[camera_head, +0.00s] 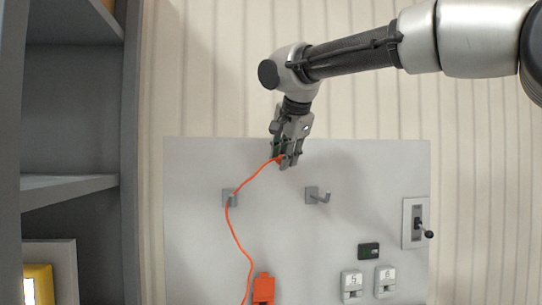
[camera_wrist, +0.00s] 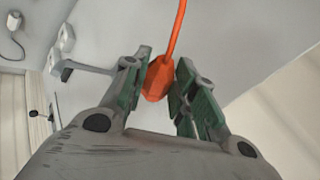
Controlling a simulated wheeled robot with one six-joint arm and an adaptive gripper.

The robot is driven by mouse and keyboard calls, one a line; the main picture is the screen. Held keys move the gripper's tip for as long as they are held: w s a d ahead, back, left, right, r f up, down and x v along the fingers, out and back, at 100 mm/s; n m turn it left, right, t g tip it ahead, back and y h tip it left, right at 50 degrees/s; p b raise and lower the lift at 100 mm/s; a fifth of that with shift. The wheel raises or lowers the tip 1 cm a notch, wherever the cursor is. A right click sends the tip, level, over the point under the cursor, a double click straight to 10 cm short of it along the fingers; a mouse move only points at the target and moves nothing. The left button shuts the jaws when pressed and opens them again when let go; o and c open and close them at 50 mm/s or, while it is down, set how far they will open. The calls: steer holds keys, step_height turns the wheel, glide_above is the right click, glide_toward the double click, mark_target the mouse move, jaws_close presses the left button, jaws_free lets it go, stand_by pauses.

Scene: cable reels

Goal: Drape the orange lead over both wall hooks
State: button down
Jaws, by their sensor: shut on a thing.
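The orange lead (camera_head: 237,238) runs up the grey board (camera_head: 380,170), passes at the left wall hook (camera_head: 229,197) and rises to the right into my gripper (camera_head: 284,160). It appears to rest on the left hook. The right wall hook (camera_head: 318,195) is bare, below and right of my gripper. My gripper is shut on the lead's orange plug end, also seen in the wrist view (camera_wrist: 158,78) between the green-lined fingers. The lead's lower end leaves the bottom of the head view beside an orange box (camera_head: 263,288).
A lever switch (camera_head: 417,225) sticks out at the board's right. A small dark display (camera_head: 369,251) and white numbered units (camera_head: 352,284) sit low on the board. A grey shelf unit (camera_head: 70,190) stands at the left.

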steer(key=w+d+f, duration=0.1)
steer(key=w+d, duration=0.1)
steer(key=d, duration=0.7)
steer(key=w+d+f, duration=0.2)
steer(key=d, duration=0.8)
step_height(320, 180, down, 20)
steer(key=shift+d, duration=0.35)
stand_by(0.5)
steer(key=c, duration=1.1)
jaws_free()
steer(key=shift+o, duration=0.3)
